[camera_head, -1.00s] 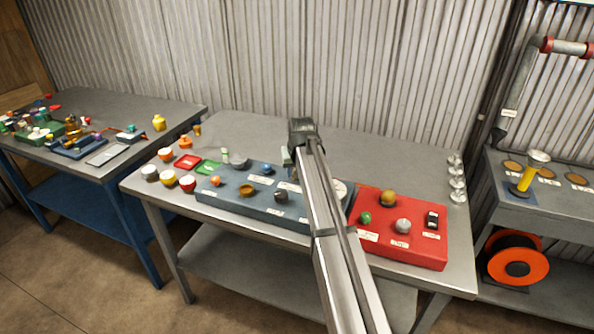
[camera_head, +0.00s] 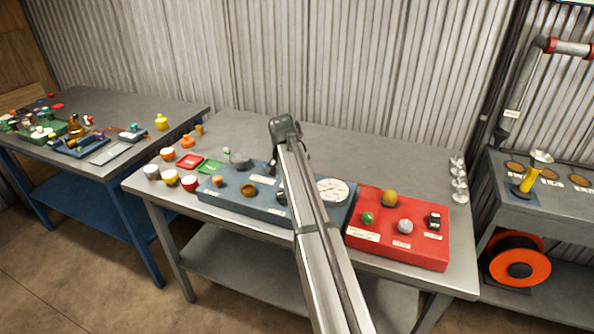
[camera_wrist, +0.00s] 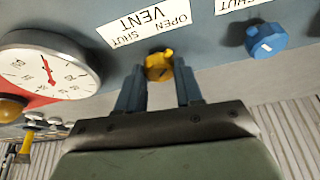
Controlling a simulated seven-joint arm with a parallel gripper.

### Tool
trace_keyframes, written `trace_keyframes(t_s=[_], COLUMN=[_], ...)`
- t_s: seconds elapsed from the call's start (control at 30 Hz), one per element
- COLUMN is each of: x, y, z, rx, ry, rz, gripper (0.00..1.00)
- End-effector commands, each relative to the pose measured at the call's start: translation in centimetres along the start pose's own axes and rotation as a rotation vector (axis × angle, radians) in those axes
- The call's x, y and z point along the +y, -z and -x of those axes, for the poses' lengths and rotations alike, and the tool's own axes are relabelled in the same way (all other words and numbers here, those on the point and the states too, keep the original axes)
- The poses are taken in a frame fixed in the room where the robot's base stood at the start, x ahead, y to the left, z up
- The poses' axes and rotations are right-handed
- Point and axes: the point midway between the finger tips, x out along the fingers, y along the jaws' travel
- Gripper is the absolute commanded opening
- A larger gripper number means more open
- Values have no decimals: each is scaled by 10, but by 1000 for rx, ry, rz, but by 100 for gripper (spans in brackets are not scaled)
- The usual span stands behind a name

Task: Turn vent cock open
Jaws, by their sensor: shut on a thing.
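The vent cock (camera_wrist: 158,66) is a small yellow knob on the blue-grey panel, below the white label (camera_wrist: 145,24) reading VENT, OPEN and SHUT in the wrist view. A small raised tab on it points up and slightly right in that view, toward the label's OPEN side. My gripper (camera_wrist: 159,76) is shut on the vent cock, with a dark finger on each side of it. In the head view my gripper (camera_head: 285,128) is over the blue panel (camera_head: 228,196), and the arm hides the cock and the fingertips.
A white pressure gauge (camera_wrist: 45,68) with a red needle sits left of the cock in the wrist view. A blue knob (camera_wrist: 266,40) is on the right. The red panel (camera_head: 420,250) carries several knobs. Loose caps (camera_head: 171,178) stand at the table's left end.

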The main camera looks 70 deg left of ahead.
Motion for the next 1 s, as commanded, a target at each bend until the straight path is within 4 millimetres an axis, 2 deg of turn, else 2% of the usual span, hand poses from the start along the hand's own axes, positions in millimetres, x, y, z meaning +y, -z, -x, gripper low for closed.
trace_keyframes(t_s=[0.53, 0.57, 0.8, 1.0], x=[0, 0, 0, 0], y=[0, 0, 0, 0], z=[0, 0, 0, 0], rx=[0, 0, 0, 0], ry=[-8, -8, -8, -8], rz=[-21, -21, -20, -20], gripper=[5, 38, 61, 61])
